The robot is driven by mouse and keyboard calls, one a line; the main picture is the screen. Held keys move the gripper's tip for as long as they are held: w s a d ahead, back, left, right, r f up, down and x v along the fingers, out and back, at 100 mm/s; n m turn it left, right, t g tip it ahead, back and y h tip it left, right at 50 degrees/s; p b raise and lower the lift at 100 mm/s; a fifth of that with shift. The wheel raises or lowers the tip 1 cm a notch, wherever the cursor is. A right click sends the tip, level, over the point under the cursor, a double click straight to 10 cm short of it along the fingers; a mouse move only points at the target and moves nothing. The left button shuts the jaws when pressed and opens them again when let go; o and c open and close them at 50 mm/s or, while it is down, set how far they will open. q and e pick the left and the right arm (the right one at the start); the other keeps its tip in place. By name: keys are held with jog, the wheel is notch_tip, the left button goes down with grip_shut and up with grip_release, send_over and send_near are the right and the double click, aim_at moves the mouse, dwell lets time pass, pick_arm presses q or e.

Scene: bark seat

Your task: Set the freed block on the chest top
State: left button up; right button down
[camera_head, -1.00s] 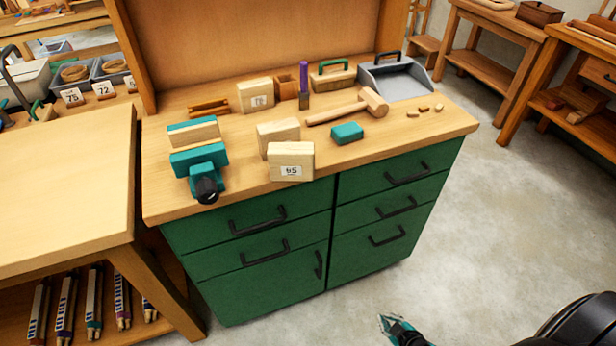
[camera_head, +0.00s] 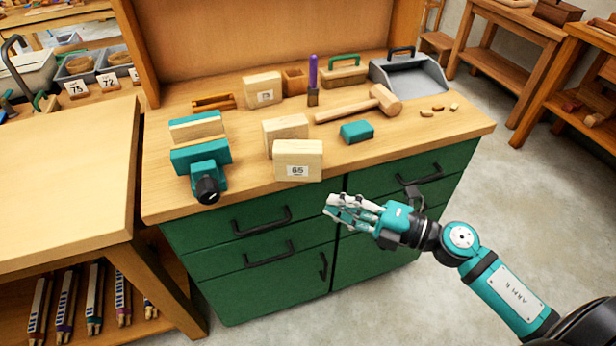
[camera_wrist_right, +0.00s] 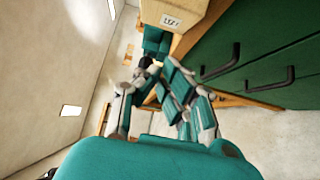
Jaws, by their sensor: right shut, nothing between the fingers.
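The green chest (camera_head: 265,285) has a wooden top (camera_head: 385,165). A pale block labelled 65 (camera_head: 298,160) stands at its front edge, with a plain pale block (camera_head: 284,130) just behind it. My right gripper (camera_head: 335,208) is shut and empty, in front of the drawers below the top's edge. The labelled block also shows in the right wrist view (camera_wrist_right: 185,8). My left gripper is out of view.
Small wooden bits lie at the right. A bench (camera_head: 65,170) stands left; drawer handles (camera_head: 262,222) stick out.

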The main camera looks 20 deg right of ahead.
aim_at(298, 161)
jog(key=w+a+p, duration=0.1)
jog(key=w+a, duration=0.3)
jog(key=w, duration=0.3)
jog(key=shift+w, duration=0.25)
jog(key=w, duration=0.7)
jog(key=shift+p, duration=0.3)
jog(key=shift+s, duration=0.1)
jog(key=shift+s, duration=0.1)
